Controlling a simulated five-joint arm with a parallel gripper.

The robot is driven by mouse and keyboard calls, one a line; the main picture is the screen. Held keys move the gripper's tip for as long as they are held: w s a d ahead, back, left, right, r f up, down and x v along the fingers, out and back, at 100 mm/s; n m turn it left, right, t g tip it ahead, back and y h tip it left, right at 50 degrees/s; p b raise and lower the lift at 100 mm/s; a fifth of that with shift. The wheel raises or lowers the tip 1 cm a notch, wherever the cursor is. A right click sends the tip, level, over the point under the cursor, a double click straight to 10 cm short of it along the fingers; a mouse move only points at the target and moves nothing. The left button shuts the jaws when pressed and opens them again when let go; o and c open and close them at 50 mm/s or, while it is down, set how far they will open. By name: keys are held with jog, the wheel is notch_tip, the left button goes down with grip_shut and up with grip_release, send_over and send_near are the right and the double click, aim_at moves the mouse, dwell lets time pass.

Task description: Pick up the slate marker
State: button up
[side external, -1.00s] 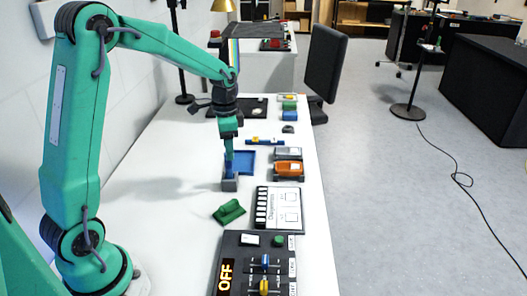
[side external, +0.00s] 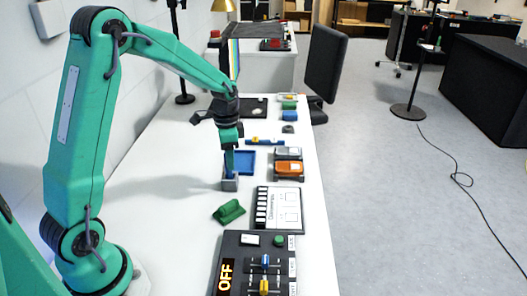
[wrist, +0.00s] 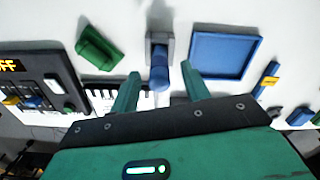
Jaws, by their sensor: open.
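The marker (wrist: 160,76) shows as a blue cylinder standing up from a grey holder (wrist: 158,46) in the wrist view. In the side external view the grey holder (side external: 230,184) stands on the white table, with a little of the marker's blue above it. My gripper (wrist: 161,70) is open. In the wrist view its two green fingers lie on either side of the marker, with a gap on each side. In the side external view my gripper (side external: 229,160) is above the holder, pointing down and slightly tilted, and its fingers partly hide the marker.
A blue tray (side external: 245,162) lies just behind the holder, and a green block (side external: 229,212) lies in front. A panel reading OFF (side external: 257,265), a white keyed board (side external: 279,210) and an orange device (side external: 289,168) line the right side. The table's left part is clear.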

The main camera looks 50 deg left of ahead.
jog(key=shift+s+f, duration=0.1)
jog(key=shift+f, duration=2.25)
jog(key=shift+c, duration=0.3)
grip_shut()
